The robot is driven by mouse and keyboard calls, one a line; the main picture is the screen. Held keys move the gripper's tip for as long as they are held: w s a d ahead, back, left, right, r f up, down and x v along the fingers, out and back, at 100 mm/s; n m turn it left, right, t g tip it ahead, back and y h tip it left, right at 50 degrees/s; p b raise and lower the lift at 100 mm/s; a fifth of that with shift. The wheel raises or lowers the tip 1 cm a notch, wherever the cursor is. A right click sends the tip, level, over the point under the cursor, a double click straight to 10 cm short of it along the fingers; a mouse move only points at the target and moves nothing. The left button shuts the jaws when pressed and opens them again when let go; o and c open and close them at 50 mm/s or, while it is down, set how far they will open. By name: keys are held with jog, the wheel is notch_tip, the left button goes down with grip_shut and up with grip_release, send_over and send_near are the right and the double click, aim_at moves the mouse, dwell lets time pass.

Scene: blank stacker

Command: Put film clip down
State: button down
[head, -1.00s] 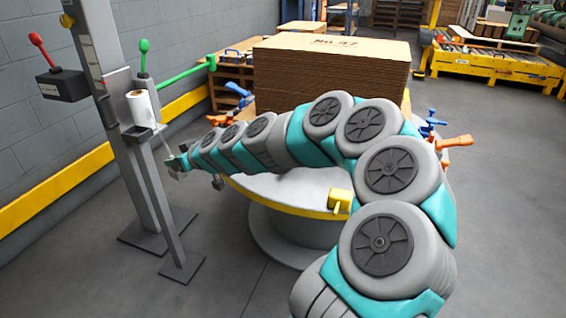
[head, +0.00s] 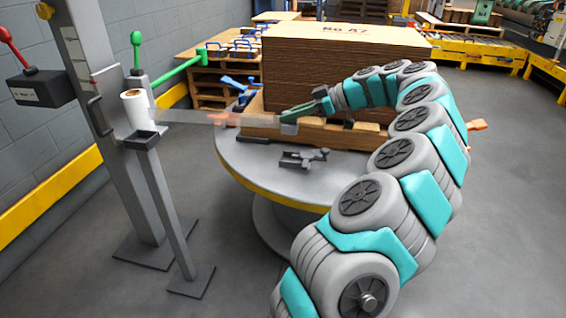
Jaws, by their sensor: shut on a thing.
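My gripper (head: 296,116) is at the lower left corner of the board stack, above the round turntable (head: 245,165). It is shut on a small grey piece, which looks like the film clip (head: 289,127). A thin, see-through film strip (head: 195,117) runs almost level from the white film roll (head: 134,106) on the post to the clip. The clip is by the wooden pallet (head: 340,134) under the stack; I cannot tell whether it touches the pallet. The fingertips are small and partly hidden.
The brown board stack (head: 345,75) stands on the pallet. A dark grey clamp-like part (head: 303,158) lies on the turntable in front. The grey post (head: 110,130) with a small tray (head: 140,140) stands at left. The floor between post and turntable is clear.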

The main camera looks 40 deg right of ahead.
jog(key=shift+s+d+f, duration=0.1)
jog(key=shift+s+f, duration=0.1)
jog(key=shift+f, duration=0.05)
notch_tip(320, 180, down, 9)
jog(key=shift+f+b, duration=0.2)
jog(key=shift+b, duration=0.3)
jog(key=shift+f+b, duration=0.2)
jog(key=shift+b, duration=0.1)
jog(key=c, duration=0.8)
grip_release()
jog(key=shift+r, duration=0.1)
jog(key=shift+c, duration=0.2)
jog(key=shift+r, duration=0.1)
jog(key=p+v, duration=0.1)
jog(key=v, duration=1.1)
